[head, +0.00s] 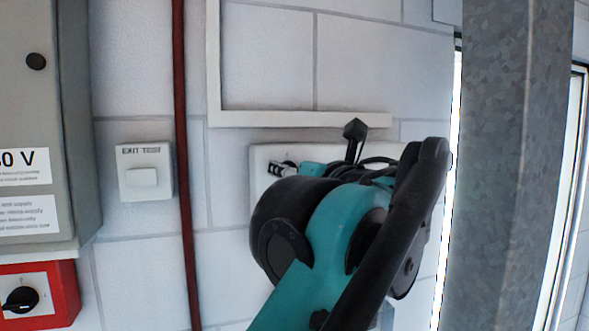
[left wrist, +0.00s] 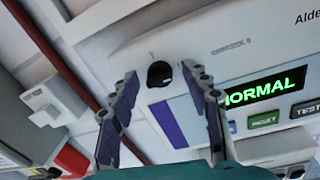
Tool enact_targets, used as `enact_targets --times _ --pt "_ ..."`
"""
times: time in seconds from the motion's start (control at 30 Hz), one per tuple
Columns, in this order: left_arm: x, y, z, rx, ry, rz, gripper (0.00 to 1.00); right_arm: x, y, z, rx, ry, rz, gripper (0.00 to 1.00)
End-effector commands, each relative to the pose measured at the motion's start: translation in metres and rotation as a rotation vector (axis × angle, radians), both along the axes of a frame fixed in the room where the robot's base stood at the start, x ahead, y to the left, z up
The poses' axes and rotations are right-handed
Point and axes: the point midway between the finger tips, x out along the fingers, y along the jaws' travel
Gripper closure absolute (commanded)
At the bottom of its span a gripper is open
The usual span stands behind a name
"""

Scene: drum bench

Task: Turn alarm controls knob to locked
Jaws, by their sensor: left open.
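The alarm panel is a white box (head: 262,156) on the wall, mostly hidden behind my left arm in the head view. In the left wrist view the panel (left wrist: 272,28) shows a black round knob (left wrist: 160,75) beside a faint label that seems to read "CONTROLS". A lit green "NORMAL" display (left wrist: 262,92) is to its right. My left gripper (left wrist: 159,72) is open, with one finger on each side of the knob in that view. I cannot tell whether the fingers touch it. The knob is not clearly seen in the head view. My right gripper is not in view.
A red pipe (head: 183,150) runs down the wall. Left of it are an exit switch (head: 145,172), a grey cabinet (head: 30,110) and a red box (head: 62,288) with its own black knob. A galvanised post (head: 505,160) stands close on the right. A reset button (left wrist: 264,121) is below the display.

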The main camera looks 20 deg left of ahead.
Motion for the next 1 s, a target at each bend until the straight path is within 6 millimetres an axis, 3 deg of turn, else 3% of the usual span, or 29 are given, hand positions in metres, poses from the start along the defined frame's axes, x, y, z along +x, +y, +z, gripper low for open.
enact_targets --times 0.2,0.4,0.77,1.0 --pt "0.000 0.000 0.000 -0.001 -0.001 0.000 0.53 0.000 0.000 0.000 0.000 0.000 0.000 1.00" --pt "0.000 0.000 0.000 -0.001 0.000 -0.001 1.00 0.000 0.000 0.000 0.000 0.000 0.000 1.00" --pt "0.000 0.000 0.001 -0.033 -0.022 0.000 1.00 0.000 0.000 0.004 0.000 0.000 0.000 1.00" --pt "0.001 0.000 0.002 -0.147 -0.098 0.000 1.00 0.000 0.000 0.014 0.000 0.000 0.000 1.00"
